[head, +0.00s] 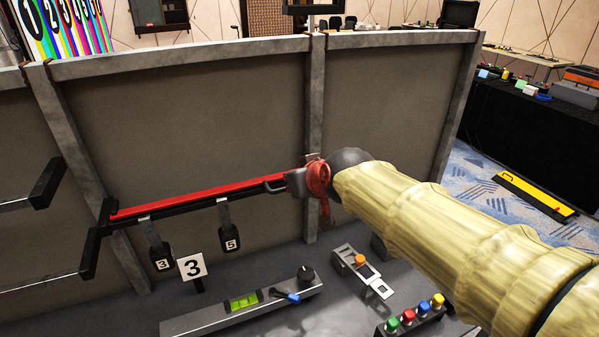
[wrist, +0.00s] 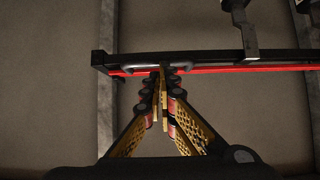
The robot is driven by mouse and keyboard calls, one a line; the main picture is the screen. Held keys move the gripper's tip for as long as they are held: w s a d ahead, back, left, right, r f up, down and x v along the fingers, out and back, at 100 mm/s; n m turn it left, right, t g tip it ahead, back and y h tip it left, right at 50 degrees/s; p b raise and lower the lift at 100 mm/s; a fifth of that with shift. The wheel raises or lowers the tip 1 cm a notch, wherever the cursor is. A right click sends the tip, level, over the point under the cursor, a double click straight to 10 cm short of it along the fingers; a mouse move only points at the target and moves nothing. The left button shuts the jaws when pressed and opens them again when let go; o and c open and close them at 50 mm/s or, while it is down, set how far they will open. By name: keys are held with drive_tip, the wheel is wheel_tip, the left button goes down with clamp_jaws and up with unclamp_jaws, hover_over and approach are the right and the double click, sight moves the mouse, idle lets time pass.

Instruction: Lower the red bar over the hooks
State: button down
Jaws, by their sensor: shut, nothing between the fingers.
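The red bar (head: 200,197) runs along the black rail of a frame on the panel, above the hanging hooks. Two hooks, tagged 3 (head: 161,258) and 5 (head: 230,240), hang from the rail on strips. The red bar also shows in the wrist view (wrist: 250,69). A dark handle (head: 273,187) sits near the bar's right end. My gripper (wrist: 165,74) is shut and empty, its fingertips at the handle and overlapping it in the wrist view. Whether they touch it is unclear. My wrist hides the bar's far right end in the head view.
Below the rail stand a number 3 sign (head: 192,267), a level-like box (head: 243,304) with a blue lever, a latch (head: 362,270) with an orange knob, and a colored button box (head: 413,314). A grey post (head: 314,120) rises behind my gripper.

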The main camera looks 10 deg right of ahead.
drive_tip(key=shift+s+f+b, duration=0.2)
drive_tip(key=shift+f+b, duration=0.6)
drive_tip(key=shift+f, duration=0.45)
drive_tip(key=shift+r, duration=0.1)
